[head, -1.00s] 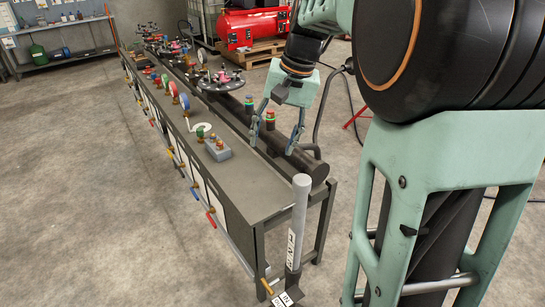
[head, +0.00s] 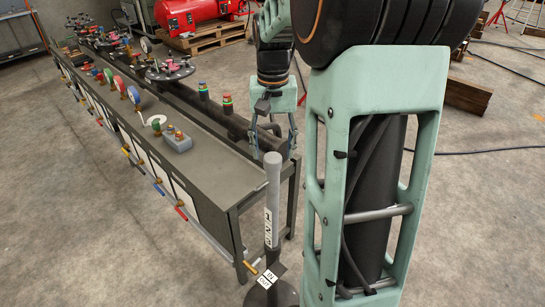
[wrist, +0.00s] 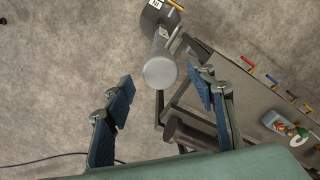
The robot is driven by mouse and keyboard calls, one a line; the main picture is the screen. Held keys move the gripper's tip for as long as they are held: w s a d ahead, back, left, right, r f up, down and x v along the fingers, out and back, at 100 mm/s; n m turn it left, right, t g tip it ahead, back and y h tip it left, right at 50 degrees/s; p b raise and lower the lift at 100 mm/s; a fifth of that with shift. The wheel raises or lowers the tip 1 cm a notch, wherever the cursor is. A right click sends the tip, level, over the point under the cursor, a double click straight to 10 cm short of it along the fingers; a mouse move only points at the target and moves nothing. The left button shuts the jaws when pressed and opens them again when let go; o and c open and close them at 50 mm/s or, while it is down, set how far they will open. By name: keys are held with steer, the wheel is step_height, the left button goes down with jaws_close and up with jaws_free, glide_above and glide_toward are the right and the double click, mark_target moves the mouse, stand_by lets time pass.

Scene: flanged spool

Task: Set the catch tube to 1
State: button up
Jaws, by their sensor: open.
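The catch tube, apparently the grey upright post (head: 272,195) with a pale rounded top, stands at the near end of the bench. A white strip with dark marks is on its side, too small to read surely. By its dark base is a small white tag (head: 266,278) that seems to read IN and OUT. My gripper (head: 273,152) is open, pointing down above the tube's top in the head view. In the wrist view the round tube top (wrist: 160,72) shows between the two blue-padded fingers, with gaps on both sides. I cannot tell its depth from the fingertips.
A long grey bench (head: 230,180) runs to the back left. Open floor lies to the left.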

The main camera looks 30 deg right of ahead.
mark_target(273, 157)
steer(key=shift+f, duration=1.6)
jaws_close()
